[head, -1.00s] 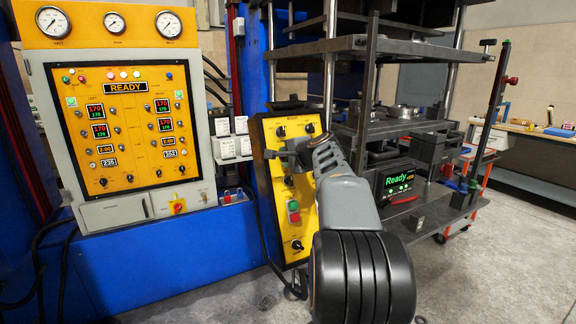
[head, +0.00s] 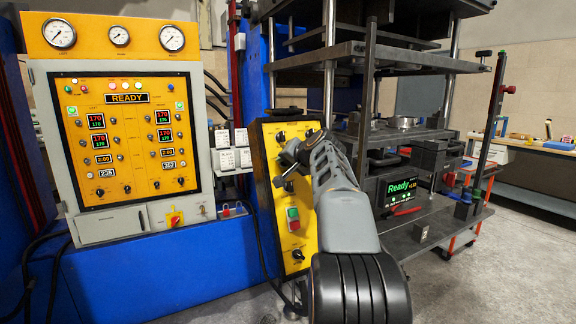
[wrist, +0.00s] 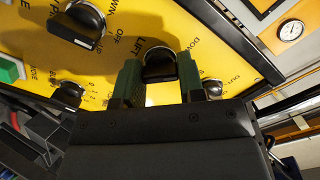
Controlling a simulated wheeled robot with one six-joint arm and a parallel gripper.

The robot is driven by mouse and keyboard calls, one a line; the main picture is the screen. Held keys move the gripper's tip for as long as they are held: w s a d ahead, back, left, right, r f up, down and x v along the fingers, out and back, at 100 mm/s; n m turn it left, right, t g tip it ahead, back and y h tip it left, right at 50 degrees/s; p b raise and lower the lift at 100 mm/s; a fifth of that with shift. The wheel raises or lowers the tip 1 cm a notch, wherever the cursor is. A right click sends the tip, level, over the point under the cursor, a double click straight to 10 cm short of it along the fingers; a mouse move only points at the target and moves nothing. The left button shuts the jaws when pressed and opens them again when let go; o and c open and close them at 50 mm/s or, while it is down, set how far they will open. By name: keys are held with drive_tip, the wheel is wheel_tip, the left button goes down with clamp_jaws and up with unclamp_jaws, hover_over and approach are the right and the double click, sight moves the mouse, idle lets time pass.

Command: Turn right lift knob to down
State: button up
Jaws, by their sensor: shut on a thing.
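The yellow control panel (head: 266,190) with black knobs stands left of my arm in the head view, and its yellow face (wrist: 115,45) fills much of the wrist view. A black knob (wrist: 158,70) sits beside the word LIFT, with part of another label to its right. My gripper (wrist: 159,60) has its green fingers on both sides of this knob and is shut on it. The fingers hide part of the knob and lettering. In the head view my gripper (head: 284,178) is at the panel, and my wrist hides the panel's right side.
Another black knob (wrist: 82,20) is at upper left, with smaller knobs (wrist: 70,93) and (wrist: 213,88) on either side. A green button (wrist: 10,70) is at the left edge. The press plates (head: 400,135) and a "Ready" screen (head: 402,190) stand right of my arm.

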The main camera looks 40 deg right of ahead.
drive_tip(key=shift+n, duration=0.3)
drive_tip(key=o, duration=0.9)
drive_tip(key=shift+o, duration=0.2)
drive_tip(key=d+b+v, duration=0.1)
drive_tip(key=v, duration=1.2)
drive_tip(key=shift+s+a+r, duration=0.2)
drive_tip(key=shift+s+a, duration=0.2)
drive_tip(key=shift+a, duration=0.1)
